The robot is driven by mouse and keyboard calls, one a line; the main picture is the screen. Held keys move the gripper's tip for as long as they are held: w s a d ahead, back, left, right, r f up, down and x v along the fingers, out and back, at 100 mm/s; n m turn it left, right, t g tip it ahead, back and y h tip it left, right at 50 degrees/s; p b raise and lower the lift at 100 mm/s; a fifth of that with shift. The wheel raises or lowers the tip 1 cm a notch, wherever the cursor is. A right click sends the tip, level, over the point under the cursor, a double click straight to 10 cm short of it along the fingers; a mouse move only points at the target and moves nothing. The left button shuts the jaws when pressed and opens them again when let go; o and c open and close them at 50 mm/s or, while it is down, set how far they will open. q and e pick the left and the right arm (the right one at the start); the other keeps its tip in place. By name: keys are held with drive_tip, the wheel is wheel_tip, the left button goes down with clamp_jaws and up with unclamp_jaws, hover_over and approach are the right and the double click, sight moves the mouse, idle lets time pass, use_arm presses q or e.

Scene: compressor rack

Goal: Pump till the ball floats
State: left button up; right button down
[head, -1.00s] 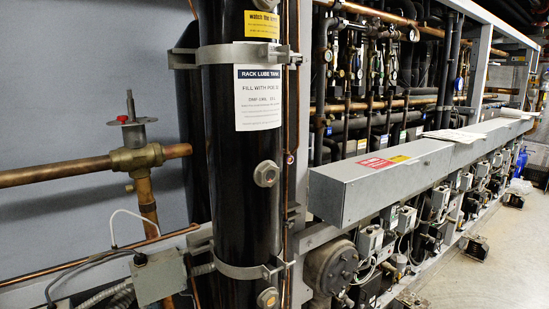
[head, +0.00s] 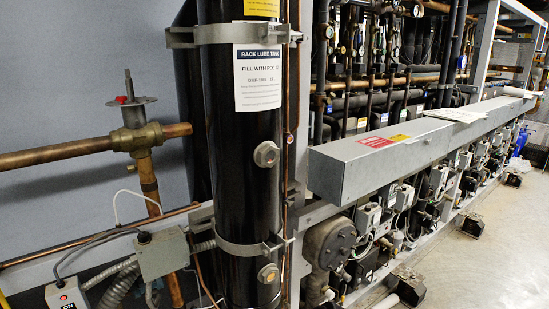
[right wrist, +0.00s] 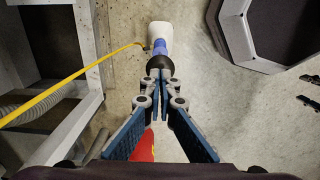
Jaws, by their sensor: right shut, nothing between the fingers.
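The tall black tank (head: 243,195) stands in the middle of the head view, with a white "RACK LUBE TANK" label. It has an upper sight glass (head: 266,154) and a lower sight glass (head: 268,273), whose centre looks amber. I cannot make out a ball in either. In the right wrist view, my right gripper (right wrist: 160,80) is shut and empty. Just past its fingertips is a blue and white object with a dark round end (right wrist: 160,47), perhaps a pump, with a yellow hose (right wrist: 75,80) running left. Contact is unclear. My left gripper is out of view.
A red item (right wrist: 143,147) lies partly hidden behind my right fingers. In the head view, a valve (head: 137,135), a switch box (head: 68,293) and a long grey duct (head: 400,150) flank the tank.

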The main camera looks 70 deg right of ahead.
drive_tip(key=shift+f+b, duration=3.1)
drive_tip(key=shift+f, duration=1.1)
drive_tip(key=shift+f+b, duration=0.3)
drive_tip(key=shift+f, duration=0.1)
drive_tip(key=shift+s+f+b, duration=0.1)
drive_tip(key=shift+f+b, duration=0.35)
drive_tip(key=shift+f, duration=0.05)
drive_tip(key=shift+r, duration=0.25)
wheel_tip(320, 180, up, 4)
drive_tip(key=p, duration=0.4)
drive_tip(key=shift+p, duration=0.4)
wheel_tip(320, 180, up, 6)
drive_tip(key=p, duration=0.5)
drive_tip(key=shift+f+p, duration=0.15)
drive_tip(key=shift+p, duration=0.2)
